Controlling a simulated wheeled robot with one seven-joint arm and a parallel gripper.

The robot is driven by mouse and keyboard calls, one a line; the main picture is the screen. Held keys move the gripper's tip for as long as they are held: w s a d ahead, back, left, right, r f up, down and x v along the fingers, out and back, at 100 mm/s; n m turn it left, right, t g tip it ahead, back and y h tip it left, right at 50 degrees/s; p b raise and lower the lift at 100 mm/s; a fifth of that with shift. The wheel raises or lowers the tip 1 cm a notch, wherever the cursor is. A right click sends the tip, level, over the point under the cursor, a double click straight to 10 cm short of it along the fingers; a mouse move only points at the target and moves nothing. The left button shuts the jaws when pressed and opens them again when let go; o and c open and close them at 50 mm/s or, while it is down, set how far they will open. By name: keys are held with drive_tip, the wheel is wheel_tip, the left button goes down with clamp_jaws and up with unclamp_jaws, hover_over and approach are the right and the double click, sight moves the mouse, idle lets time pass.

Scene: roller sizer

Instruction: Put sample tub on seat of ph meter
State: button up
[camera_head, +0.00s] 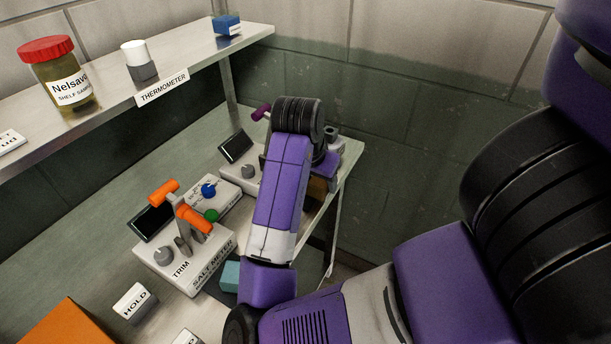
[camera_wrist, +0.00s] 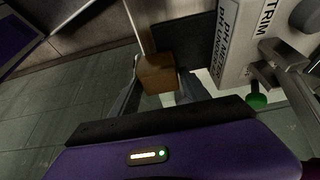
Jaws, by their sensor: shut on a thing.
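My gripper (camera_wrist: 157,80) is shut on a small brown box-shaped tub (camera_wrist: 155,68), with one finger on each side of it. In the head view the tub (camera_head: 319,188) shows only partly, behind my purple forearm. The pH meter (camera_wrist: 236,48) is a pale box at the upper right of the wrist view. A dark square pad (camera_wrist: 190,35), which looks like its seat, lies beside it. The tub overlaps the pad's near left part in that view; whether it touches the pad I cannot tell. In the head view my arm covers much of the meter (camera_head: 246,172).
The salt meter (camera_head: 190,262) with orange handles stands nearer on the bench, with a teal block (camera_head: 230,276) beside it. A shelf (camera_head: 195,50) above holds a red-lidded jar (camera_head: 60,85) and a thermometer block. The bench's right edge is close to the tub.

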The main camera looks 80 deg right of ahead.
drive_tip(key=w, duration=0.2)
drive_tip(key=w+d+p, duration=0.1)
drive_tip(key=w, duration=0.1)
drive_tip(key=shift+s+f, duration=0.15)
drive_tip(key=shift+f, duration=0.6)
drive_tip(key=shift+f, duration=0.2)
drive_tip(key=o, duration=1.6)
drive_tip(key=shift+r, duration=0.1)
drive_tip(key=shift+o, duration=0.2)
